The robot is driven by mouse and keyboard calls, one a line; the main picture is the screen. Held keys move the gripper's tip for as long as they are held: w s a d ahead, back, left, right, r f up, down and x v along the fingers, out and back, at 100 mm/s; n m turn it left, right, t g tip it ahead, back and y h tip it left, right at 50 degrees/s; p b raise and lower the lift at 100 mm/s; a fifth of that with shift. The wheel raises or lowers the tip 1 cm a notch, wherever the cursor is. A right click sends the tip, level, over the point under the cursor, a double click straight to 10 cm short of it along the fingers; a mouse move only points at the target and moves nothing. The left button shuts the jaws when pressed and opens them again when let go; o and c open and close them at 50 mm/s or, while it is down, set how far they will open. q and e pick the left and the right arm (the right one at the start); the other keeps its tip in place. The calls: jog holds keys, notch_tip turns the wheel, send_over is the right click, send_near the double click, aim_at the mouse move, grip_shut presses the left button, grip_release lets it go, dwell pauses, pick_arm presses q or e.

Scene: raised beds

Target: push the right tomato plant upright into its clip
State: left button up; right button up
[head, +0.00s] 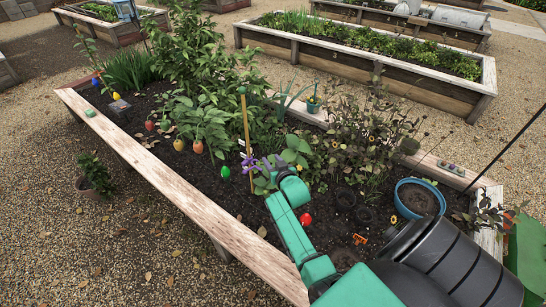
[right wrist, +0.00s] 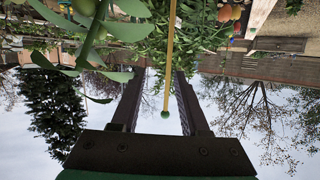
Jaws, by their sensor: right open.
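A thin yellow stake (head: 246,125) with a green tip stands upright in the front bed. A purple shape (head: 249,163) sits low on the stake; I cannot tell whether it is the clip. The right tomato plant's green leaves (head: 291,157) are beside and behind my right gripper (head: 279,176), which hides part of its stem. A red fruit (head: 305,219) lies low to the right. In the right wrist view, which is upside down, my right gripper (right wrist: 161,76) is open, the stake (right wrist: 170,55) shows between its fingers, and leaves (right wrist: 105,30) hang at left. My left gripper is out of view.
Red and orange tomatoes (head: 197,147) hang on plants to the left. A dark-leaved bush (head: 365,140), a blue pot (head: 419,198) and a small orange tool (head: 360,239) are to the right. The bed's wooden front edge (head: 175,190) is mostly clear.

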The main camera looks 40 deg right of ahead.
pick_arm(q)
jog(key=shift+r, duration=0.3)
pick_arm(e)
jog(key=shift+s+r, duration=0.1)
jog(key=shift+s, duration=0.25)
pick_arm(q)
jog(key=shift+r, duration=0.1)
